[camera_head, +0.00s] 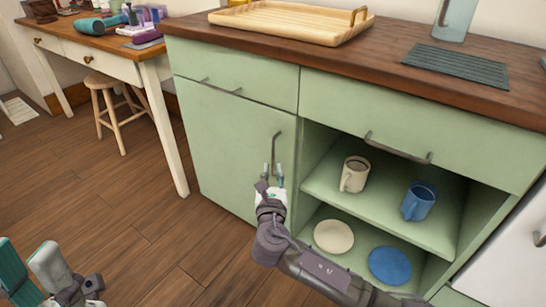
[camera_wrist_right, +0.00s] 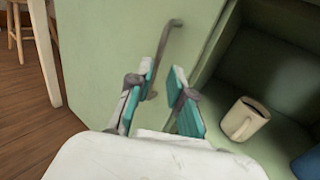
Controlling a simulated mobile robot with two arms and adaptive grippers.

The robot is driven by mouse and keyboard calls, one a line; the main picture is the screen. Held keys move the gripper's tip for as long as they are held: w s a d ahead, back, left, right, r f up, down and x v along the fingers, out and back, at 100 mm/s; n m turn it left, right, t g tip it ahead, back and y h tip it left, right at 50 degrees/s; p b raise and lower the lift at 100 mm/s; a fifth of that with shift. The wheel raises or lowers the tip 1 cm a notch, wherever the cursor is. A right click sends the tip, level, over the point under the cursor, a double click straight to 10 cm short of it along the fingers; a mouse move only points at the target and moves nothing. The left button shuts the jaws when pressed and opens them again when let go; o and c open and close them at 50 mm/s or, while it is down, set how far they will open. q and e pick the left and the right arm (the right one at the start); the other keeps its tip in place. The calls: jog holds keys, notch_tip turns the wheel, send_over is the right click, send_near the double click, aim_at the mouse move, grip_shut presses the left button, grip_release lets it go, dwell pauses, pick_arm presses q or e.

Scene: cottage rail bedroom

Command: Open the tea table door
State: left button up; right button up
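The green tea table door (camera_head: 222,140) is at the cabinet's left and looks shut. It also fills the middle of the right wrist view (camera_wrist_right: 110,50). Its dark upright bar handle (camera_head: 277,147) is near the door's right edge; the right wrist view shows the handle (camera_wrist_right: 168,45) too. My right gripper (camera_head: 273,172) is open at the handle's lower part. In the right wrist view its teal-padded fingers (camera_wrist_right: 164,75) stand apart, with the handle's lower end seen between them. Contact cannot be told. My left gripper (camera_head: 27,245) is open and empty at the lower left, away from the cabinet.
Open shelves right of the door hold a cream mug (camera_head: 355,174), a blue mug (camera_head: 419,201), a cream plate (camera_head: 333,237) and a blue plate (camera_head: 390,266). A wooden tray (camera_head: 290,22) is on top. A stool (camera_head: 108,105) stands left under a desk. Floor before the door is clear.

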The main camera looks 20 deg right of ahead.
aim_at(273, 153)
jog(key=b+x, duration=0.2)
jog(key=x, duration=0.5)
jog(key=shift+w+d+f+b, duration=0.1)
jog(key=shift+w+f+b, duration=0.1)
jog(key=shift+w+b, duration=0.1)
jog(key=shift+w+d, duration=0.15)
jog(key=shift+w, duration=0.3)
jog(key=shift+r, duration=0.1)
grip_shut()
